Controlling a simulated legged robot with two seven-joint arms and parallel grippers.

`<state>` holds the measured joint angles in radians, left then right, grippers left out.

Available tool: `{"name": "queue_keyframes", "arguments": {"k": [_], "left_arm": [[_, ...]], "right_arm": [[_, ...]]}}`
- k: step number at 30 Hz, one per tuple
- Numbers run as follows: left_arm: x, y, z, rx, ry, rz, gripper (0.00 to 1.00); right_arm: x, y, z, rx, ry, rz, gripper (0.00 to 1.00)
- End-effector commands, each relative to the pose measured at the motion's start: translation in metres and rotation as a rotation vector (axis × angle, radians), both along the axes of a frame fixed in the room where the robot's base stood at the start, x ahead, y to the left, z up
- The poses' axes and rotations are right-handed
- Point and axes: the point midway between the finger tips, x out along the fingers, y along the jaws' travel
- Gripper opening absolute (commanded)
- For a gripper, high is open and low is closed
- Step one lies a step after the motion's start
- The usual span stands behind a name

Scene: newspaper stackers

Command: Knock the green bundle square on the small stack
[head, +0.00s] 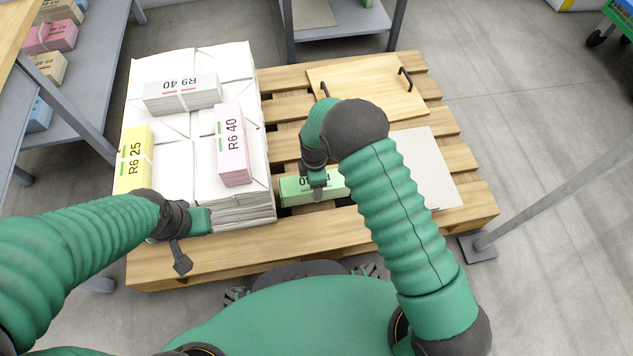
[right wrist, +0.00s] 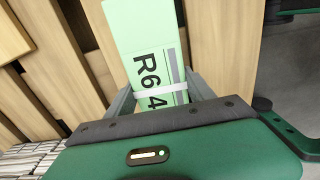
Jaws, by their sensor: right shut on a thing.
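The green bundle (head: 331,183) with a white band is in my right gripper (head: 318,188), low over the pallet, just right of the tall white stack. In the right wrist view the green bundle (right wrist: 147,35) lies between the two fingers (right wrist: 160,92), its "R6 4" print showing. I cannot tell whether it touches the pallet. A low, flat white stack (head: 432,165) lies on the pallet to the right, partly hidden by my right arm. My left gripper (head: 190,242) is at the front edge of the tall stack; its jaw opening is unclear.
The tall white stack (head: 262,209) carries grey (head: 182,93), pink (head: 232,145) and yellow (head: 133,160) bundles. A wooden board with black handles (head: 365,85) lies at the back of the pallet (head: 482,205). A grey post (head: 540,200) stands at right, shelves at left.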

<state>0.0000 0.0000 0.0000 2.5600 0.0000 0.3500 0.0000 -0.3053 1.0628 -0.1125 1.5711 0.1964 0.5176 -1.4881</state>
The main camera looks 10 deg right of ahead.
Motion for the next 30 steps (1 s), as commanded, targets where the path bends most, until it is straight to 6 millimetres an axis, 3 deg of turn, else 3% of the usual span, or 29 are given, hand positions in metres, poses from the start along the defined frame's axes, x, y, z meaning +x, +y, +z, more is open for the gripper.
{"name": "queue_keyframes", "arguments": {"k": [30], "left_arm": [[0.0,0.0,0.004,0.0,0.0,0.0,0.0]], "right_arm": [[0.001,0.018,0.002,0.001,-0.003,0.0,0.0]]}}
